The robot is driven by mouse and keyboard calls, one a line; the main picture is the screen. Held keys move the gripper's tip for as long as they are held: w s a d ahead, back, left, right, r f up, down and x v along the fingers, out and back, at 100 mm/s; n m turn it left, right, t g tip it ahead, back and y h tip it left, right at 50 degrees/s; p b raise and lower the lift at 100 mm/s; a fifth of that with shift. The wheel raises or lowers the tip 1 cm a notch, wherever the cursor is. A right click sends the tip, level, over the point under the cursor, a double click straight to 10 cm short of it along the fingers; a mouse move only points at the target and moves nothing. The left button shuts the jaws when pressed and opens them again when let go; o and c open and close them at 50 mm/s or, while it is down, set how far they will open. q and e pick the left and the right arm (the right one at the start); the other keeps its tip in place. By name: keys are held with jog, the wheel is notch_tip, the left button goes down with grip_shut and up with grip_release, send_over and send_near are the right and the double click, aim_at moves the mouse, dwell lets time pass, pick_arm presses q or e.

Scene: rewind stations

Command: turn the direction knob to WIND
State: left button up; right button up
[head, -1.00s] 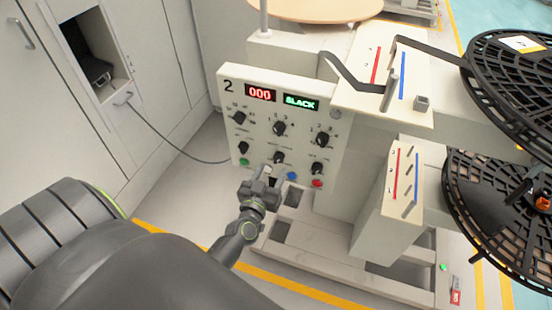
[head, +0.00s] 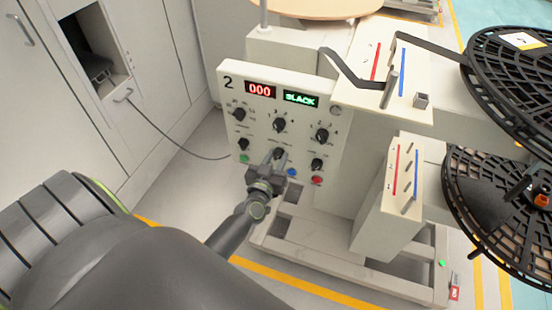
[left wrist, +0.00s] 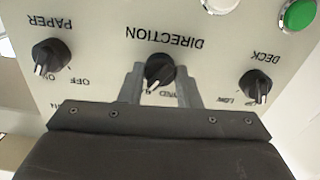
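The direction knob (left wrist: 160,70) is black with a white pointer, on the white control panel (left wrist: 225,62). Its DIRECTION label is upside down in the left wrist view, and the pointer there aims down and slightly left. The marks around the knob are partly hidden by my fingers. In the head view the knob (head: 278,152) shows low in the middle of the panel. My left gripper (left wrist: 160,82) is open, with one finger on each side of the knob; whether they touch it I cannot tell. It also shows at the panel in the head view (head: 274,159). My right gripper is not in view.
The PAPER knob (left wrist: 47,56) and DECK knob (left wrist: 255,85) flank the direction knob. A green button (head: 244,158), blue button (head: 292,172) and red button (head: 317,180) are nearby. The displays read 000 (head: 260,90) and SLACK (head: 300,99). Black reels (head: 510,80) stand at right.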

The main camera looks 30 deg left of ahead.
pick_arm(q)
jog(key=shift+c, duration=0.6)
jog(key=shift+n, duration=0.3)
jog(key=n, duration=0.4)
jog(key=shift+n, duration=0.4)
jog(key=n, duration=0.6)
jog(key=shift+n, duration=0.4)
jog(key=o, duration=1)
jog(key=shift+s, duration=0.15)
